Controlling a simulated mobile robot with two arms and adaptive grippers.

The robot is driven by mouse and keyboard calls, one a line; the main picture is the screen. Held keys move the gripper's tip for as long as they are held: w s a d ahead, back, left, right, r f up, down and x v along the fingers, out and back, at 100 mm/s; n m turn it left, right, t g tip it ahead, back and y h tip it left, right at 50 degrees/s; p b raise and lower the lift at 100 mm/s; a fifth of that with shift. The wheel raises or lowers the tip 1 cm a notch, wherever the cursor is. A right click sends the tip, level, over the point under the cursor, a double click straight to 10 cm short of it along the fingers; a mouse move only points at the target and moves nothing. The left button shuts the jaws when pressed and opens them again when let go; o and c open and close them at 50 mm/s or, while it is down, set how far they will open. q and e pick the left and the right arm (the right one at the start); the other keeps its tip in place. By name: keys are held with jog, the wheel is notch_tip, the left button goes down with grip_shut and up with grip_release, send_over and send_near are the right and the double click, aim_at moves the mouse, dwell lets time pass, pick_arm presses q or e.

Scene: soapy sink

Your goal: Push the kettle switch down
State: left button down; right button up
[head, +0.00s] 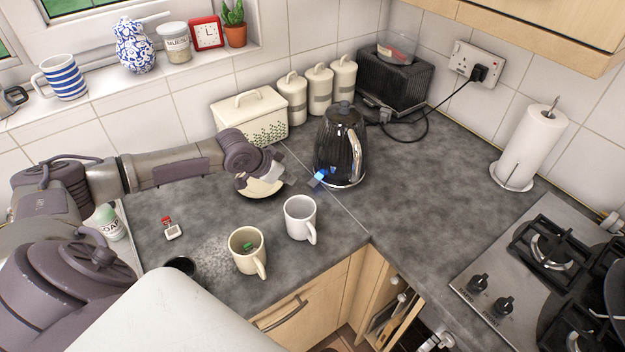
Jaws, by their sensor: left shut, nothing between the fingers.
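The black ribbed kettle (333,140) stands upright on the dark worktop, its silver handle towards the right. A small blue-lit part (320,178) shows low on its left front side; it looks like the switch, but its position, up or down, is too small to tell. My left gripper (286,181) is shut and empty, just left of the kettle's base and close to the blue part. A small gap seems to lie between them. My right gripper is not in view.
A white mug (299,217) and a cream mug (246,249) stand in front of my left gripper. A bread bin (250,115), canisters and a black toaster (396,82) stand behind. The worktop right of the kettle is clear up to the paper towel roll (530,145).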

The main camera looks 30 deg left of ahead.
pick_arm(q)
jog(key=v, duration=0.6)
jog(key=shift+r, duration=0.15)
jog(key=shift+s, duration=0.1)
dwell(0.3)
